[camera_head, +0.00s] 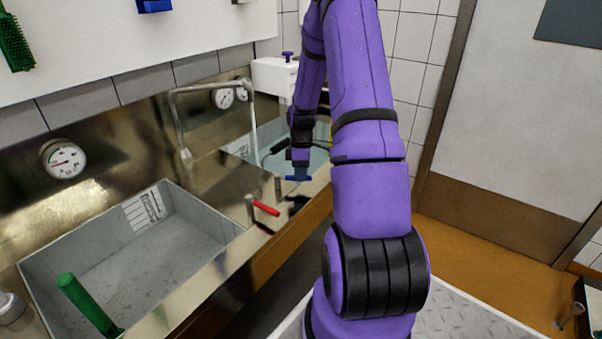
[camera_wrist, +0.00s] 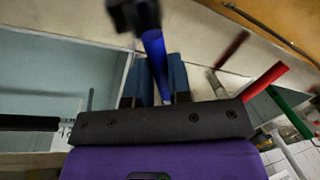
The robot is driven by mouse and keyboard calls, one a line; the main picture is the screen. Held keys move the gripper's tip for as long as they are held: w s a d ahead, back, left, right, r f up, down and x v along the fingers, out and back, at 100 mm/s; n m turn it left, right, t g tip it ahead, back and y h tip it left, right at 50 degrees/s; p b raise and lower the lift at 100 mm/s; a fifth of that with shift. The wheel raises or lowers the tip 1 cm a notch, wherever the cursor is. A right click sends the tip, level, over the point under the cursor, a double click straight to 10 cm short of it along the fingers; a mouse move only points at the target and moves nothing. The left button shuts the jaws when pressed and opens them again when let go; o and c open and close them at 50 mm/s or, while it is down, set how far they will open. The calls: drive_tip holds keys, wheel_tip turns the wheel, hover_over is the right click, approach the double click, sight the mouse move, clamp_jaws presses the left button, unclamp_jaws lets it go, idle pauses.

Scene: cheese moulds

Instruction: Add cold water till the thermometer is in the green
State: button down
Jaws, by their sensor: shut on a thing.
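My gripper (camera_head: 298,172) is at the tap levers between the two basins, shut on the blue lever handle (camera_head: 296,179). In the wrist view my two fingers (camera_wrist: 156,85) stand on either side of the blue handle (camera_wrist: 154,52). The red lever handle (camera_head: 263,207) is nearer the camera; it also shows in the wrist view (camera_wrist: 266,80). A round thermometer dial (camera_head: 63,160) is on the steel back panel above the left basin (camera_head: 202,208); its needle and coloured zones are too small to read surely. The basin carries a white scale label (camera_head: 143,209).
A bent steel tap pipe (camera_head: 183,125) rises behind the levers. Another dial (camera_head: 222,98) is near it. The right basin (camera_head: 318,160) is partly hidden by my arm. A green handle (camera_head: 88,303) leans in the left basin. A white dispenser (camera_head: 273,77) is on the wall.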

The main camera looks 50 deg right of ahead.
drive_tip(key=a+m, duration=0.1)
drive_tip(key=s+a+m, duration=0.1)
drive_tip(key=m, duration=0.1)
drive_tip(key=shift+s+t, duration=0.1)
drive_tip(key=shift+t, duration=0.2)
drive_tip(key=shift+s+a+m+t, duration=0.15)
drive_tip(key=shift+a+m, duration=0.35)
drive_tip(key=shift+m, duration=0.45)
drive_tip(key=shift+s+a+m+t, duration=0.15)
drive_tip(key=shift+a+m, duration=0.35)
drive_tip(key=shift+m, duration=0.45)
drive_tip(key=c, duration=1.1)
unclamp_jaws()
drive_tip(key=shift+o, duration=0.2)
drive_tip(key=shift+r, duration=0.1)
wheel_tip(320, 180, up, 10)
drive_tip(key=d, duration=0.2)
drive_tip(key=shift+r, duration=0.2)
drive_tip(key=shift+w, duration=0.1)
